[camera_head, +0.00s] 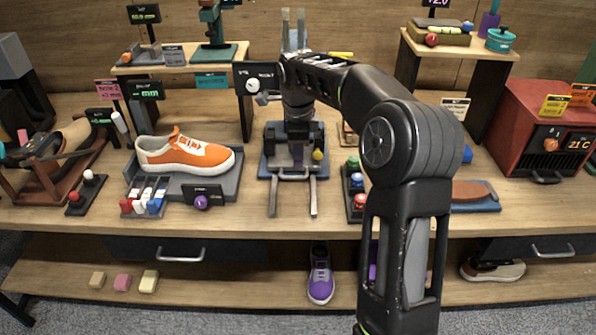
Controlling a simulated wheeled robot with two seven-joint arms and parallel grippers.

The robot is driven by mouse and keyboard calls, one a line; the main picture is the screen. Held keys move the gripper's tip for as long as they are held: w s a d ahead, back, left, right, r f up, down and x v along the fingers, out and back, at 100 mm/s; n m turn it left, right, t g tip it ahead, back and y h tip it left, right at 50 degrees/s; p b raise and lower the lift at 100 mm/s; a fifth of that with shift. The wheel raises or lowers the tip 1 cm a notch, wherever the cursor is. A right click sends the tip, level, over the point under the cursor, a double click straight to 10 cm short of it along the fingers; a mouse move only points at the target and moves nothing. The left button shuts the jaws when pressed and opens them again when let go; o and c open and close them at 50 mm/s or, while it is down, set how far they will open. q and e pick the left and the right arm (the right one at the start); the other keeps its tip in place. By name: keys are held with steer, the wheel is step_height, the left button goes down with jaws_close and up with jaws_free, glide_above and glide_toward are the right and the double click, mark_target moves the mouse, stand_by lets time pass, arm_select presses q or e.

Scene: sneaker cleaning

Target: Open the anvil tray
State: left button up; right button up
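The anvil tray (293,174) is low on the front of a dark press-like unit on a blue base, at the middle of the table. It has a metal bar handle across its front. Two metal rails (313,197) run forward from it toward the table's front edge. My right arm comes in from the lower right and bends over the unit, hiding its upper part. My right gripper (293,28) is beyond and above the unit, clear of the handle. Its two pale fingers stand apart with nothing visible between them. My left gripper is not in view.
An orange sneaker (185,153) lies on a grey stand to the left, by a panel of colored switches (146,200). Colored knobs (356,182) stand just right of the rails. A red oven-like box (548,125) is far right. Drawers and a purple sneaker (320,277) are below.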

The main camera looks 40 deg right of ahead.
mark_target(298, 176)
steer(key=f, duration=0.5)
steer(key=w+f, duration=0.1)
steer(key=f, duration=0.1)
steer(key=shift+d+f+p, duration=0.3)
steer(key=shift+d+p, duration=0.05)
steer(key=shift+d, duration=0.05)
jaws_close()
stand_by(1.1)
